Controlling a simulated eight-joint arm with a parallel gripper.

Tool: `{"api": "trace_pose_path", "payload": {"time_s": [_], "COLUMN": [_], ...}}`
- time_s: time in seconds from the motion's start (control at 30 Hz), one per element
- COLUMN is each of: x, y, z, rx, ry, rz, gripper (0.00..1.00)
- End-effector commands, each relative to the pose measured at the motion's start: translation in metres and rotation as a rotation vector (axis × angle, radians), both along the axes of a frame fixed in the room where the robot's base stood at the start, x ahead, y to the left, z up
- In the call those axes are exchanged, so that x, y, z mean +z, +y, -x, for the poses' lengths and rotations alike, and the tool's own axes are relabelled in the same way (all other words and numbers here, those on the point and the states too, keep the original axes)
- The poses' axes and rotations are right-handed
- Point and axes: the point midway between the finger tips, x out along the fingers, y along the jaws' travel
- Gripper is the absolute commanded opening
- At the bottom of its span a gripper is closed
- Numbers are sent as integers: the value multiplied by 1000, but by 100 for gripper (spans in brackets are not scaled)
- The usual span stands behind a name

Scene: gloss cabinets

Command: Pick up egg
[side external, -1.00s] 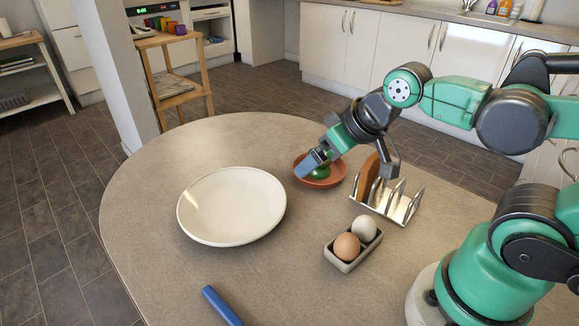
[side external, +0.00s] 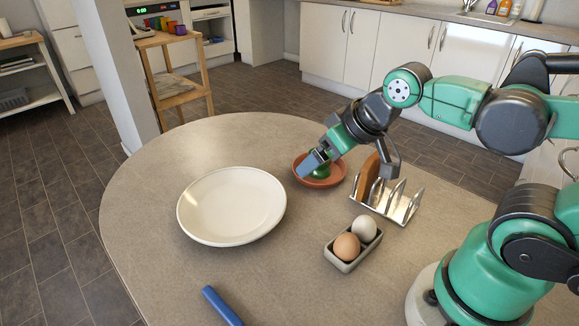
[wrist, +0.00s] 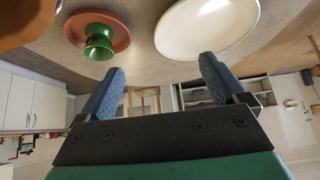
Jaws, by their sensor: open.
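A brown egg (side external: 347,247) and a pale egg (side external: 364,228) sit side by side in a small grey two-cup holder (side external: 347,267) on the table. My gripper (side external: 311,163) is beyond them, up and to the left in the side view, near the terracotta dish. In the wrist view my gripper (wrist: 160,80) shows its two blue fingers apart with nothing between them. No egg shows in the wrist view.
A terracotta dish (side external: 336,178) holds a green egg cup (side external: 320,170). A metal rack (side external: 403,210) with toast stands right of it. A cream plate (side external: 232,205) lies left; a blue handle (side external: 221,306) is at the front. Table between plate and eggs is clear.

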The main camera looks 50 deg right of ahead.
Motion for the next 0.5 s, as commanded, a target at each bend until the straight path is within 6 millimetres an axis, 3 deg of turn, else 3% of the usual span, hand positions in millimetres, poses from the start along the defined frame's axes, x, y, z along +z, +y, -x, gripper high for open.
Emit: {"api": "trace_pose_path", "payload": {"time_s": [0.13, 0.33, 0.5], "x": [-19, -46, -52], "y": [-12, -27, -29], "z": [17, 61, 75], "rx": [-209, -669, -814], "ry": [167, 489, 579], "rz": [-98, -235, -257], "gripper": [91, 91, 91]}}
